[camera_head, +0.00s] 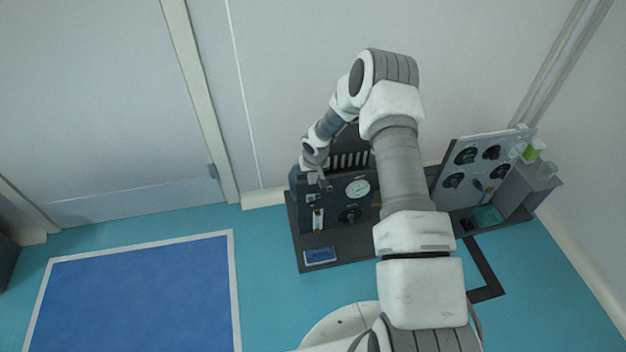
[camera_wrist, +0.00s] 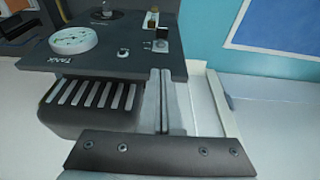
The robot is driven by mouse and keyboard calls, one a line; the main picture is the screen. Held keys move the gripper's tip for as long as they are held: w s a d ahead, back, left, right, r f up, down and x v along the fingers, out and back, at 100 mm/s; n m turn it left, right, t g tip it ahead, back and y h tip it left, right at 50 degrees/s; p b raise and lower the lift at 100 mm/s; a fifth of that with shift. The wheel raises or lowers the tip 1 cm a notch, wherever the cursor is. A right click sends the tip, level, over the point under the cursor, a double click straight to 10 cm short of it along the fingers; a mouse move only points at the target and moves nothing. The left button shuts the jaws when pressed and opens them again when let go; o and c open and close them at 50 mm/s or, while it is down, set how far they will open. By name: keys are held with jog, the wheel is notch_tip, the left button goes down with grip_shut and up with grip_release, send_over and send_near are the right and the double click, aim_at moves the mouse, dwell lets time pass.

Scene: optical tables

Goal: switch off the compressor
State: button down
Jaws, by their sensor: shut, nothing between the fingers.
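The compressor is a dark unit with an upright dark front panel (camera_head: 337,208); its slotted body shows behind the panel. In the wrist view the panel (camera_wrist: 100,35) appears upside down, with a round white gauge (camera_wrist: 74,40), a small round silver part (camera_wrist: 123,53) and a small pale switch-like part (camera_wrist: 161,44) near the panel edge. Whether that part is on or off cannot be told. My gripper (camera_head: 326,186) is at the panel's upper left in the head view. Its fingers (camera_wrist: 160,72) are together and empty, close to the pale part; contact cannot be told.
A second light panel (camera_head: 468,185) with several black dials stands at the right. My arm hides the space between. A blue mat (camera_head: 140,295) lies on open floor at the left.

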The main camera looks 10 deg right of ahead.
jog(key=b, duration=0.2)
send_over(312, 202)
jog(key=w, duration=0.1)
jog(key=x, duration=0.3)
jog(key=s+x, duration=0.1)
jog(key=x, duration=0.2)
jog(key=shift+s+f, duration=0.1)
jog(key=shift+s, duration=0.05)
jog(key=shift+s+f, duration=0.65)
jog(key=shift+f, duration=0.3)
jog(key=shift+s+f, duration=0.4)
jog(key=shift+f, duration=0.15)
